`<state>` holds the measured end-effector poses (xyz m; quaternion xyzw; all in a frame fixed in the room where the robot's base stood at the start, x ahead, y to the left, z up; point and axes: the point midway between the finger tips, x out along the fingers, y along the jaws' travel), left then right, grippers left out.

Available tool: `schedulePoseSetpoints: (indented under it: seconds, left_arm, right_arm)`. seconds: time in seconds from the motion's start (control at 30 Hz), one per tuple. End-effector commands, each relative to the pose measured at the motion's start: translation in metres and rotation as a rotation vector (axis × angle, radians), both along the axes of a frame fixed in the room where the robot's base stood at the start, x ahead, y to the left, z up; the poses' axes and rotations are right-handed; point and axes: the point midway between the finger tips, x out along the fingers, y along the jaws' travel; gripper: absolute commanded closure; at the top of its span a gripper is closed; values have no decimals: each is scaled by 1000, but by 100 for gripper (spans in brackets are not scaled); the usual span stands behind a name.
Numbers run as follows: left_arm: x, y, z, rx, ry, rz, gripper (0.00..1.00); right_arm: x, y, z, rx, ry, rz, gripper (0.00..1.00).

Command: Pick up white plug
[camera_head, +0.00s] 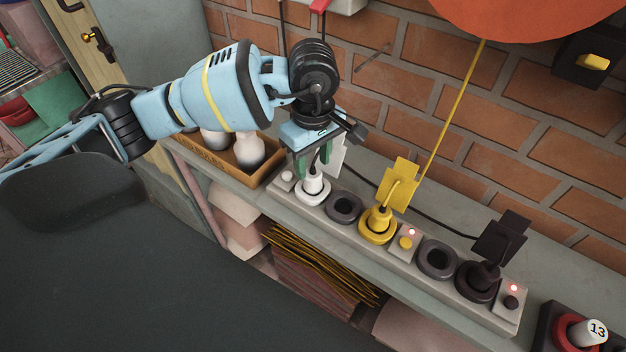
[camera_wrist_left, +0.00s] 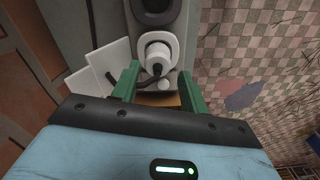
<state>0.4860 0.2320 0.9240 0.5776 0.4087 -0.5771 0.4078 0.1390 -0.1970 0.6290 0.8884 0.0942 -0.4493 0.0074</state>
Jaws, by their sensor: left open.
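The white plug (camera_head: 313,184) sits in a white round socket at the left end of the power strip (camera_head: 411,263). A white tag (camera_head: 334,156) stands behind it. My left gripper (camera_head: 313,164), with green fingers, is open just above the plug. In the left wrist view the plug (camera_wrist_left: 157,56) lies just beyond and between the two green fingertips (camera_wrist_left: 160,82), with a white tag (camera_wrist_left: 96,72) to its left. I cannot tell whether the fingers touch the plug. My right gripper is not in view.
A yellow plug (camera_head: 379,218) and a black plug (camera_head: 484,275) with tags sit further right on the strip. A wooden tray (camera_head: 207,165) with white bottles stands to the left. A brick wall (camera_head: 480,130) rises behind. A red round item (camera_head: 566,334) is at lower right.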

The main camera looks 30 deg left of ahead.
Motion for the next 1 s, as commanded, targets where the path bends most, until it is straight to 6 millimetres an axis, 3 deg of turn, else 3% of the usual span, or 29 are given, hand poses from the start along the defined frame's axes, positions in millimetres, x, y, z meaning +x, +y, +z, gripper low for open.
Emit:
schedulePoseSetpoints:
  seconds: [0.23, 0.6, 0.87, 1.0]
  left_arm:
    - [0, 0, -10, 0, 1, 0, 56]
    - [2, -2, -54, -1, 1, -1, 56]
    - [2, -2, -57, -1, -1, -1, 56]
    - [2, -2, -57, -1, -1, -1, 71]
  right_arm:
    - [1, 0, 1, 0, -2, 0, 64]
    - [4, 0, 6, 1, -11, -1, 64]
    - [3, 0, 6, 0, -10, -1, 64]
    - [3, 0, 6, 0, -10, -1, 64]
